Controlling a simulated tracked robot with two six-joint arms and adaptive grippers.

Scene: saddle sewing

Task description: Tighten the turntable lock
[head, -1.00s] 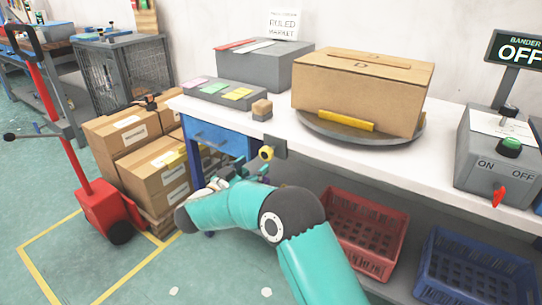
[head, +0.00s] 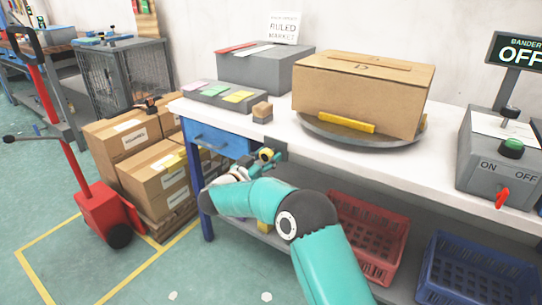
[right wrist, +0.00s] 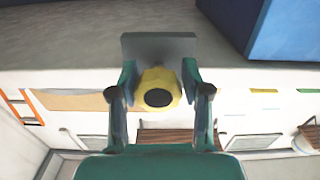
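The turntable (head: 385,147) is a grey disc on the white bench, with a cardboard box (head: 375,95) and a yellow bar (head: 346,123) on it. The lock is a yellow knob (head: 266,154) with a dark centre, in front of a grey plate under the bench's front edge. It also shows as a yellow knob in the right wrist view (right wrist: 158,89). My right gripper (head: 262,163) is at the knob. In the right wrist view its fingers (right wrist: 159,78) stand on either side of the knob. I cannot tell whether they press on it. My left gripper is out of view.
A blue drawer (head: 218,139) is left of the knob. Red (head: 368,235) and blue (head: 480,270) crates sit below the bench. A small wooden block (head: 262,110) lies above the knob. A control box (head: 490,160) stands at the right. Cartons (head: 150,170) stand at the left.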

